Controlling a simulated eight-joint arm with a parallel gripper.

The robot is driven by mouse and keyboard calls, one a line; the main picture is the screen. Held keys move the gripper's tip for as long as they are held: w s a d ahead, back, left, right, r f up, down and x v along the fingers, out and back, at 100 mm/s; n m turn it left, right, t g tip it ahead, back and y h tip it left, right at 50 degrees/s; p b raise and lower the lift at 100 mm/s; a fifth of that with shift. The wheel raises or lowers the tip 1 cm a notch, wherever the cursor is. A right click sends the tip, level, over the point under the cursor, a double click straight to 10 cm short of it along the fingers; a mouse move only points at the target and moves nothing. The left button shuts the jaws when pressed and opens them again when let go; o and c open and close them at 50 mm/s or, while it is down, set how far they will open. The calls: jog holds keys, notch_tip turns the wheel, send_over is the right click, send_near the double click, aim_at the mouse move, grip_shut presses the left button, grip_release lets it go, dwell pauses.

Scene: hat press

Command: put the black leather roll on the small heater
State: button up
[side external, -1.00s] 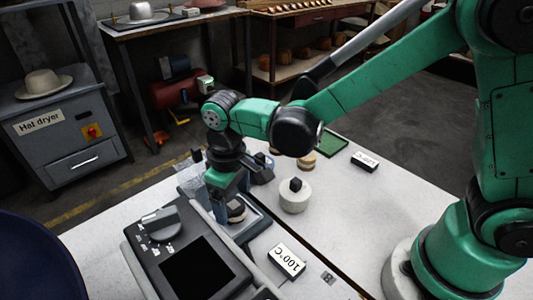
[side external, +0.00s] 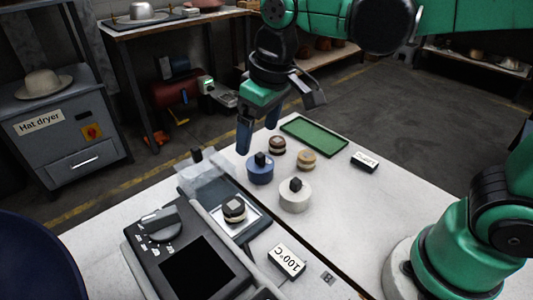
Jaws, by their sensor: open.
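The black leather roll (side external: 234,209), dark with a pale band, rests upright on the light plate (side external: 252,224) beside a dark panel with a dial and black screen. I take this plate to be the small heater's, though its label is not readable. My gripper (side external: 258,138) is open and empty, above and behind the roll, clear of it. Its fingers hang just behind a blue round piece with a black knob (side external: 260,170).
A white round piece with a black knob (side external: 294,198), a brown roll (side external: 277,145) and a tan roll (side external: 306,161) stand on the white table. A green tray (side external: 316,138) lies behind. A clear lid (side external: 205,173) stands by the plate. A "100°C" block (side external: 287,260) sits in front.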

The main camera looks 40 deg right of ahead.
jog(key=s+d+f+m+t, duration=0.2)
jog(key=s+d+m+t, duration=0.1)
jog(key=d, duration=0.5)
jog(key=shift+s+d+f+t+h, duration=0.15)
jog(key=shift+s+f+t+h, duration=0.2)
jog(key=shift+t, duration=0.55)
